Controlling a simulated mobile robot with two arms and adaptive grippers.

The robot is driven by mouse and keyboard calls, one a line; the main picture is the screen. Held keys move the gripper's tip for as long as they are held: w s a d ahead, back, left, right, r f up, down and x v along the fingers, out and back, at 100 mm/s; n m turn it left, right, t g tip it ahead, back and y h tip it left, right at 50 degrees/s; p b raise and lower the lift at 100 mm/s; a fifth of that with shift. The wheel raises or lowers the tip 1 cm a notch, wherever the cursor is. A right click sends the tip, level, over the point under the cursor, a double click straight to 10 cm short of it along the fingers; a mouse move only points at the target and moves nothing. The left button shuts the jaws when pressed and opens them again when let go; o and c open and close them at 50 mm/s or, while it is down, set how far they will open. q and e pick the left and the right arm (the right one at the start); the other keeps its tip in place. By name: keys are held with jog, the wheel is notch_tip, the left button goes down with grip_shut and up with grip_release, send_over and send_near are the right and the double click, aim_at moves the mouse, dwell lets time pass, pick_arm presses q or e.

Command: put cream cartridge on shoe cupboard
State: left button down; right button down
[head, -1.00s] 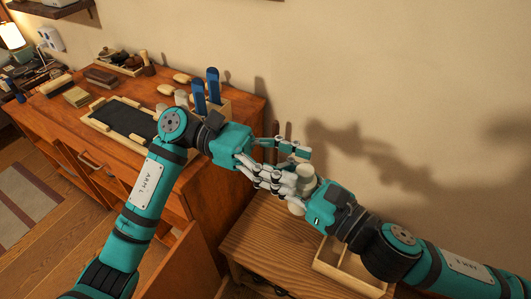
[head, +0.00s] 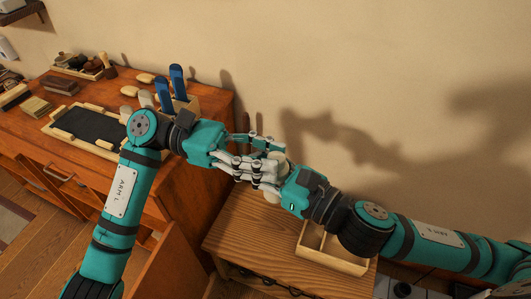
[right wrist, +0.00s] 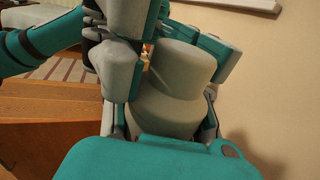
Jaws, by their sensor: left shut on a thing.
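The cream cartridge, a pale stepped cylinder, fills the middle of the right wrist view (right wrist: 178,75). In the head view it is mostly hidden among the fingers. My left gripper (head: 272,163) is shut on it, with fingers on both sides of its upper part. My right gripper (right wrist: 163,125) is at its lower part, with finger edges showing on either side. Whether they press on it cannot be told. Both grippers meet in mid-air above a low wooden table (head: 248,228). The orange-brown cupboard (head: 205,150), which looks like the shoe cupboard, stands behind and left.
On the cupboard are a dark mat in a pale frame (head: 85,128), blue-handled tools (head: 178,82) in a holder, brushes and small blocks. A divided wooden tray (head: 335,257) sits on the low table under my right arm. A cupboard door (head: 178,262) stands open. The wall is close behind.

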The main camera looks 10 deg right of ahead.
pick_arm(q)
jog(key=shift+w, duration=0.2)
pick_arm(e)
jog(key=c, duration=2)
grip_release()
jog(key=shift+s+a+r, duration=0.1)
jog(key=shift+s+a, duration=0.05)
jog(key=shift+s, duration=0.05)
jog(key=o, duration=0.7)
jog(key=shift+c, duration=0.2)
jog(key=shift+w, duration=0.1)
